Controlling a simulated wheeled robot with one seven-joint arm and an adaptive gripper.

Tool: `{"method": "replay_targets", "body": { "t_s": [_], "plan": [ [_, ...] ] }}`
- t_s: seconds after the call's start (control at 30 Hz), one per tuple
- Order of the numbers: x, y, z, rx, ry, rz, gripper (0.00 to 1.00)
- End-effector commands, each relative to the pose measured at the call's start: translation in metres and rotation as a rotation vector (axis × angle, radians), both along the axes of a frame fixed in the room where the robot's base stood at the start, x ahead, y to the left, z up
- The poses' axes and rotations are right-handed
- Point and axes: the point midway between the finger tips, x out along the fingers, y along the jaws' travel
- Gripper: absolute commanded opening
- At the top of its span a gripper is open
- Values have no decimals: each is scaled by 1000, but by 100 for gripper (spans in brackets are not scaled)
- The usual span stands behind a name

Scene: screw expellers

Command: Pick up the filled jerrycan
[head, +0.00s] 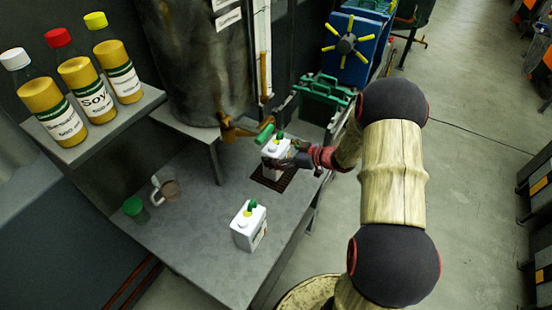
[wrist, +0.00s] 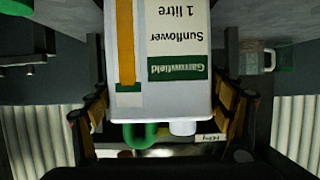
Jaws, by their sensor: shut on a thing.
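In the wrist view the jerrycan (wrist: 165,92) appears upside down between the fingers (wrist: 162,108). Its label reads "Sunflower 1 litre", and an orange-yellow vertical strip shows beside the label. I cannot tell whether its base touches the grate. A second white jerrycan (head: 249,227) stands upright on the grey bench nearer the front, apart from my gripper.
The dark grate (head: 283,183) lies in the bench (head: 200,236). A brass tap (head: 232,133) with a green lever is close to the held jerrycan. A jug (head: 168,188) and green cup (head: 134,207) stand left. Three bottles (head: 82,88) stand on a shelf. Floor right is open.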

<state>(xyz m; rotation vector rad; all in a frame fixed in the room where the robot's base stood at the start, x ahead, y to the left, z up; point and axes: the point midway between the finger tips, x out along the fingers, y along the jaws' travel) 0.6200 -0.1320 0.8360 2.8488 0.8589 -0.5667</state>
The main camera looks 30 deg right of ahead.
Motion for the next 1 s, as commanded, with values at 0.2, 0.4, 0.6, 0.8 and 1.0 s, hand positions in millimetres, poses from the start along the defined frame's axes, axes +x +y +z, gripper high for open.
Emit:
{"method": "replay_targets", "body": {
  "t_s": [0.2, 0.4, 0.6, 0.8, 1.0],
  "plan": [
    [0, 0, 0, 0, 0, 0, 57],
    [0, 0, 0, 1, 1, 0, 45],
    [0, 0, 0, 1, 1, 0, 34],
    [0, 0, 0, 0, 0, -1, 23],
    [1, -1, 2, -1, -4, -1, 18]
  ]
}}
